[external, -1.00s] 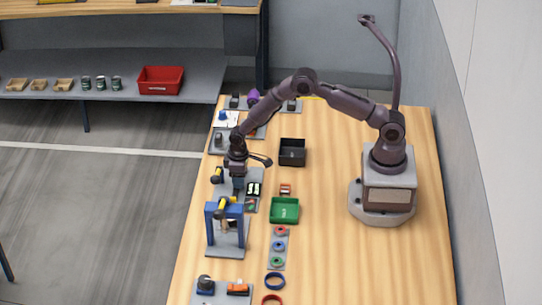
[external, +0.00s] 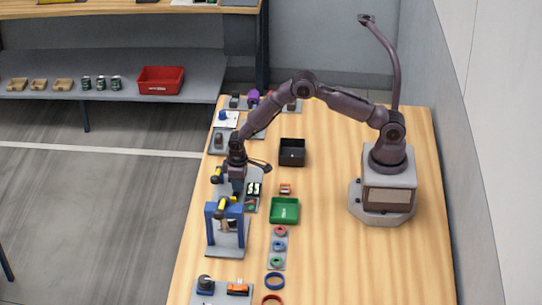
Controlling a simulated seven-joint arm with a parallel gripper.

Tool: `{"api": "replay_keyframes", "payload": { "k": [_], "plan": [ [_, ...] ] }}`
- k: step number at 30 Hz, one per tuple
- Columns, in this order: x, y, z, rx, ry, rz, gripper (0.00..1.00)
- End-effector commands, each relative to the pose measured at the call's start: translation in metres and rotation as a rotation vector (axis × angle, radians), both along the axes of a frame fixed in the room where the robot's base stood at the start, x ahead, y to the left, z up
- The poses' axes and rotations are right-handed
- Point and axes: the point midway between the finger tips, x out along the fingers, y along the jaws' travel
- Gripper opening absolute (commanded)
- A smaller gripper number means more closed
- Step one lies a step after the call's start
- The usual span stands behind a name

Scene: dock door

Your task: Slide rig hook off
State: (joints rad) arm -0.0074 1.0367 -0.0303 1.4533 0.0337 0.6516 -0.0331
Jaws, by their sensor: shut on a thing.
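A blue gantry-like rig (external: 210,228) stands on a grey base at the left side of the wooden table. My gripper (external: 238,188) points down just behind the rig, over a grey plate. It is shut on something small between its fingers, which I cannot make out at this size. A second yellow-and-black part (external: 217,175) is just left of my gripper. The fingertips and their contact are partly hidden.
A green tray (external: 285,222) and a black bin (external: 292,163) stand right of the rig. A plate with coloured rings (external: 279,246) is in front. Fixtures (external: 222,140) sit at the back. The table's left edge is close; its right half is mostly clear.

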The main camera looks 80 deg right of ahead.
Motion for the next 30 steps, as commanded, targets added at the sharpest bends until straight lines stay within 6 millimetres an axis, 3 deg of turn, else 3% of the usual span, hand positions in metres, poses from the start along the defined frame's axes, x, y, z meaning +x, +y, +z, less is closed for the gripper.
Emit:
{"api": "replay_keyframes", "payload": {
  "k": [4, 5, 8, 20, 30],
  "plan": [
    [0.0, 0.006, 0.0, 0.01, 0.001, 0.004, 0.0],
    [0.0, 0.007, 0.0, 0.01, 0.001, 0.004, 0.19],
    [0.0, 0.006, 0.0, 0.01, 0.001, 0.003, 0.4],
    [0.001, 0.004, 0.01, 0.006, -0.002, 0.002, 0.4],
    [0.001, 0.004, 0.08, 0.007, -0.005, 0.002, 0.4]
  ]
}}
